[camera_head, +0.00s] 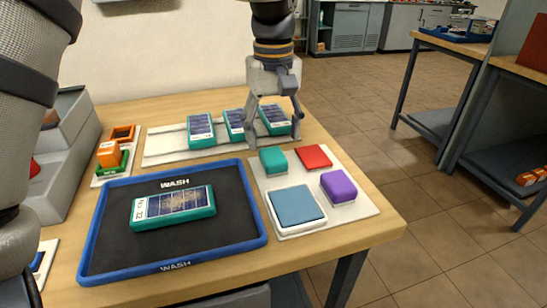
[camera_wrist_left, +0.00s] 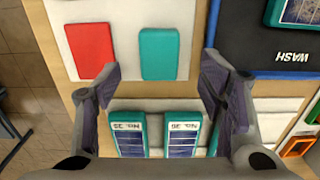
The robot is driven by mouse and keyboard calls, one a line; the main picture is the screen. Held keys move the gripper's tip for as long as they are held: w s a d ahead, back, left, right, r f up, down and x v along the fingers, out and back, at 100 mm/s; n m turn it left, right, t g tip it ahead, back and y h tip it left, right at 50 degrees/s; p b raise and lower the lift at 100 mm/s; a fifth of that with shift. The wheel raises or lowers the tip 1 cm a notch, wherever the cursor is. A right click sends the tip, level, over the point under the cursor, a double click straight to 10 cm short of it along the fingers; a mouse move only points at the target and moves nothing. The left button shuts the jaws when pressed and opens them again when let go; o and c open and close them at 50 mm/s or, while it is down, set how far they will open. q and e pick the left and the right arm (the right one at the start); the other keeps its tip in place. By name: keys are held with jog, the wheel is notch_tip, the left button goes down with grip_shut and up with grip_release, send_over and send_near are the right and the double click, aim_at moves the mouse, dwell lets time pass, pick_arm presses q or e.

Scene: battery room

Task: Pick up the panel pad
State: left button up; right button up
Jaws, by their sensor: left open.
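The pictures carry no label saying which block is the panel pad. A teal block (camera_head: 273,160) stands on a white board (camera_head: 261,184) at the table's right. It matches the teal casings of the solar panels. It also shows upper centre in the left wrist view (camera_wrist_left: 158,53). My left gripper (camera_head: 272,125) is open and empty, above the panel rack just behind the teal block. In the left wrist view its fingers (camera_wrist_left: 160,78) straddle the block's near end in the picture, but I cannot tell the height gap. My right gripper is not in view.
A red pad (camera_head: 314,157), a purple block (camera_head: 338,186) and a blue pad in a white frame (camera_head: 297,205) share the board. Teal-cased panels (camera_head: 200,130) stand on a pale rack behind. A blue-rimmed WASH tray (camera_head: 255,208) holds one panel (camera_head: 172,207).

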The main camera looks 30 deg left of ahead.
aim_at(273, 155)
pick_arm(q)
notch_tip(273, 155, down, 6)
jog(key=shift+w+f, duration=0.1)
jog(key=shift+w, duration=0.05)
jog(key=shift+a, duration=0.1)
jog(key=c, duration=1.3)
jog(key=shift+o, duration=0.2)
jog(key=shift+r, duration=0.2)
